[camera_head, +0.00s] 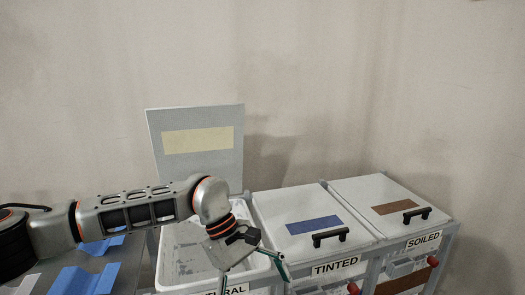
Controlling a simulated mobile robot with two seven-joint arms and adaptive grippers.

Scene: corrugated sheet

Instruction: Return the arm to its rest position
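My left arm (135,208) reaches in from the left, and its wrist bends down over the front of the open white bin (170,288). My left gripper (252,280) points downward at the bin's front edge. Its fingers are spread apart and I see nothing between them. The gripper partly covers the bin's label, of which "URAL" shows. My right gripper is not in view.
The open bin's lid (195,168) stands upright behind it with a yellow patch. Closed bins labelled TINTED (290,243) and SOILED (375,187) stand to the right, with black handles. Blue corrugated pieces (85,280) lie on a dark surface at lower left.

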